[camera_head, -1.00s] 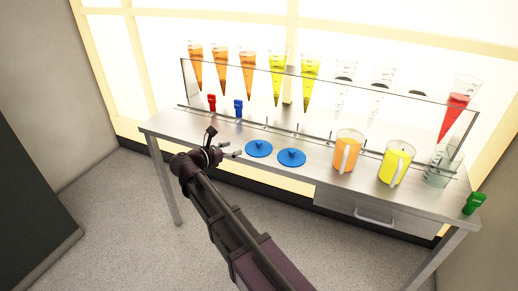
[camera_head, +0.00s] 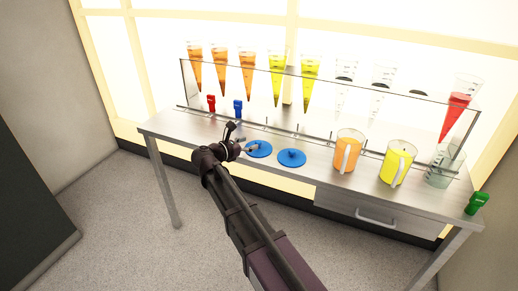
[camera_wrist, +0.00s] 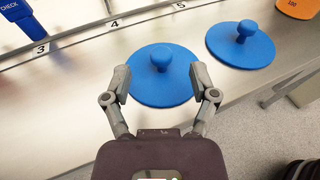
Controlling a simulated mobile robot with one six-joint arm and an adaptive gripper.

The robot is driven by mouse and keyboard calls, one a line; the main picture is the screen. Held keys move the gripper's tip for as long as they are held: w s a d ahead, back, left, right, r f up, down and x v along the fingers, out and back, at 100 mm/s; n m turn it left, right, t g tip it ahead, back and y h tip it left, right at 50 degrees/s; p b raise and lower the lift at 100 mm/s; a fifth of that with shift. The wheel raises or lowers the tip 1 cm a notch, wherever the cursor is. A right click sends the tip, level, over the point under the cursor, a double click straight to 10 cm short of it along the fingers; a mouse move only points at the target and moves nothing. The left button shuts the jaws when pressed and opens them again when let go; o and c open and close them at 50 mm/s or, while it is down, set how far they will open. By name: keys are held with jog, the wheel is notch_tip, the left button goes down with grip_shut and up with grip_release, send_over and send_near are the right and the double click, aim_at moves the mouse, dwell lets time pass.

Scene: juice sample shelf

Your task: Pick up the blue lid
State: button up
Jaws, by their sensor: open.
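Two round blue lids with central knobs lie flat on the steel table. The left blue lid (camera_head: 258,149) shows in the wrist view (camera_wrist: 160,78) between and just beyond my fingertips. The right blue lid (camera_head: 291,157) lies beside it and also shows in the wrist view (camera_wrist: 241,46). My gripper (camera_head: 246,142) is open and empty, and it also shows in the wrist view (camera_wrist: 159,82). Its fingers spread on either side of the left lid's knob, over the lid's near part. I cannot tell how high they are above the lid.
The steel table (camera_head: 190,130) holds an orange jug (camera_head: 347,152) and a yellow jug (camera_head: 397,163) to the right of the lids. A clear rack panel (camera_head: 330,95) with hanging cones stands behind. Red (camera_head: 211,103), blue (camera_head: 238,108) and green (camera_head: 476,203) clips are near.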

aim_at(257, 142)
jog(key=shift+w, duration=0.1)
jog(key=x, duration=0.2)
jog(key=b+x, duration=0.1)
jog(key=x, duration=0.1)
jog(key=shift+d+f+b, duration=0.1)
jog(key=shift+f+b, duration=0.2)
jog(key=shift+f, duration=0.15)
jog(key=shift+w+d, duration=0.25)
jog(key=shift+d, duration=0.05)
grip_shut()
